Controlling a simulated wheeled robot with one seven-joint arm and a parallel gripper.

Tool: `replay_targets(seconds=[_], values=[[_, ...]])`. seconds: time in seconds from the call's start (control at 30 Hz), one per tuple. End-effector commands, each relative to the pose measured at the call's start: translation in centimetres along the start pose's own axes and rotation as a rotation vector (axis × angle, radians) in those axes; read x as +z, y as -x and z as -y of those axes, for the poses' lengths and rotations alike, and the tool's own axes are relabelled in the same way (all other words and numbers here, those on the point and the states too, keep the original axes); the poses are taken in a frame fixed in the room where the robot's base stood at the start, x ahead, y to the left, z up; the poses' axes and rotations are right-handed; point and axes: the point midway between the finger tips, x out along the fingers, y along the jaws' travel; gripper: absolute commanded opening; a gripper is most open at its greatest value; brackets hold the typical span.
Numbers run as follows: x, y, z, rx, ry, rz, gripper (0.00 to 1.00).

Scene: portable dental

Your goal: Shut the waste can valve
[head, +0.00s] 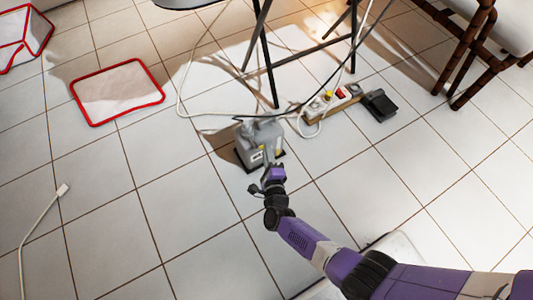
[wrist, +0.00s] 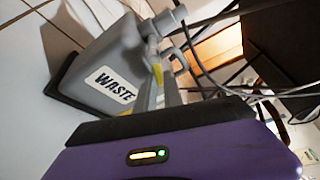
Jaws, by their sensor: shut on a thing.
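The grey waste can (head: 246,151) stands on a dark base on the tiled floor, in the middle of the head view. In the wrist view the can (wrist: 110,62) looks tilted and carries a white WASTE label. Its grey valve fitting (wrist: 165,22) is at the top, with a small yellow part by my fingertips. My gripper (head: 268,157) is at the can's near right side. In the wrist view my gripper (wrist: 157,72) is shut on the valve at the can's upper part. The fingers hide much of the valve, so its exact position cannot be told.
A power strip (head: 333,101) and a black foot pedal (head: 380,105) lie behind and right of the can. Cables and black stand legs (head: 267,70) are behind it. A red-edged white mat (head: 118,92) lies at the left. The floor at the front left is mostly clear.

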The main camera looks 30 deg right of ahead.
Motion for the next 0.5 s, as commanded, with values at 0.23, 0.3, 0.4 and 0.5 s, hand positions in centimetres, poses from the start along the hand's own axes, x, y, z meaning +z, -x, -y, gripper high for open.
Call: replay_targets(seconds=[0.23,0.3,0.4,0.5], values=[[-0.19,0.11,0.15,-0.070,0.176,0.000,0.00],[-0.16,0.13,0.31,-0.086,0.215,0.000,0.00],[-0.14,0.15,0.47,-0.104,0.259,-0.001,0.00],[-0.09,0.18,0.63,-0.118,0.293,-0.001,0.00]])
